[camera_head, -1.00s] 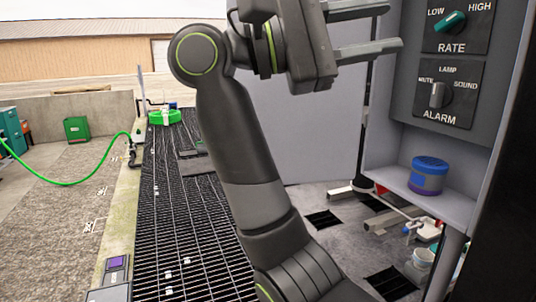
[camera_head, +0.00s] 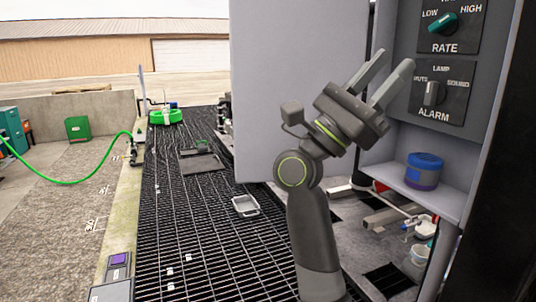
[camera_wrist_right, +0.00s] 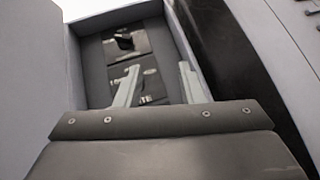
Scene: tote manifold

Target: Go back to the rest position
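My right gripper (camera_head: 382,80) is raised in front of the grey cabinet, its two fingers apart and nothing between them. It points up and to the right, toward the panel. In the right wrist view the gripper (camera_wrist_right: 158,88) also shows its fingers spread, with the dark control panel (camera_wrist_right: 118,45) beyond them. The RATE knob (camera_head: 443,23) and the ALARM knob (camera_head: 431,92) sit on that panel, right of the gripper. My left gripper is not in view.
A blue-lidded jar (camera_head: 424,171) stands on the cabinet shelf (camera_head: 400,183). The large grey cabinet door (camera_head: 295,100) is behind my arm. A grey tray (camera_head: 245,206) lies on the black grating (camera_head: 190,220), which is mostly clear. A green hose (camera_head: 70,182) runs at the left.

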